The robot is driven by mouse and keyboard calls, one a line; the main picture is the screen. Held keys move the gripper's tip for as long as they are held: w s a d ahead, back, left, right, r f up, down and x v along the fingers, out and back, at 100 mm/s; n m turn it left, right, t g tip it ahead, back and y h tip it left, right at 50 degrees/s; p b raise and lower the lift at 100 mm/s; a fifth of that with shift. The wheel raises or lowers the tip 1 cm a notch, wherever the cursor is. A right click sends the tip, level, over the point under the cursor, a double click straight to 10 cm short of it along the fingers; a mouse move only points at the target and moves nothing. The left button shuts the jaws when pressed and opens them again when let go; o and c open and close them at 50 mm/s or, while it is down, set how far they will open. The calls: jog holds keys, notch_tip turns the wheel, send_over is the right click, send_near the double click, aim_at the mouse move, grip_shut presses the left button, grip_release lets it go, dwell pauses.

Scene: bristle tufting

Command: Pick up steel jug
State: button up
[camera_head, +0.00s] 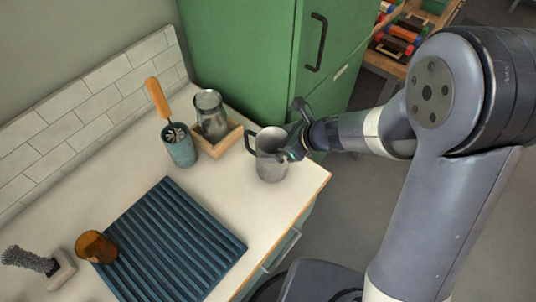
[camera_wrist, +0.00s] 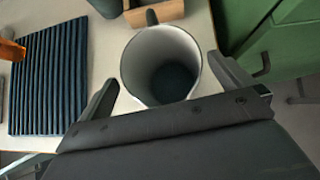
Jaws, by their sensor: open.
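The steel jug (camera_head: 271,160) stands upright near the right edge of the white counter, its dark handle on its left side. In the wrist view I look down into the jug (camera_wrist: 161,66), with its handle at the far side. My gripper (camera_head: 293,140) is at the jug's right side in the head view. In the wrist view the two fingers of my gripper (camera_wrist: 166,90) are spread, one on each side of the jug's near part. A small gap seems to show at the left finger; I cannot tell whether the right finger touches the jug.
A wooden box (camera_head: 221,142) holding a glass jar (camera_head: 210,117) stands behind the jug. Left of it is a blue cup (camera_head: 180,146) with a wooden-handled utensil. A ribbed blue mat (camera_head: 165,244), an amber cup (camera_head: 97,247) and a brush (camera_head: 30,261) lie further left. A green cabinet (camera_head: 240,50) rises behind.

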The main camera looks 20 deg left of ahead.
aim_at(260, 142)
jog(key=shift+a+r+x, duration=0.15)
jog(key=shift+x, duration=1.05)
jog(key=shift+a+r+x, duration=0.1)
jog(key=shift+r+x, duration=0.05)
jog(key=shift+x, duration=1)
jog(key=shift+w, duration=0.15)
jog(key=c, duration=1.8)
jog(key=shift+c, duration=0.7)
jog(key=shift+r, duration=0.15)
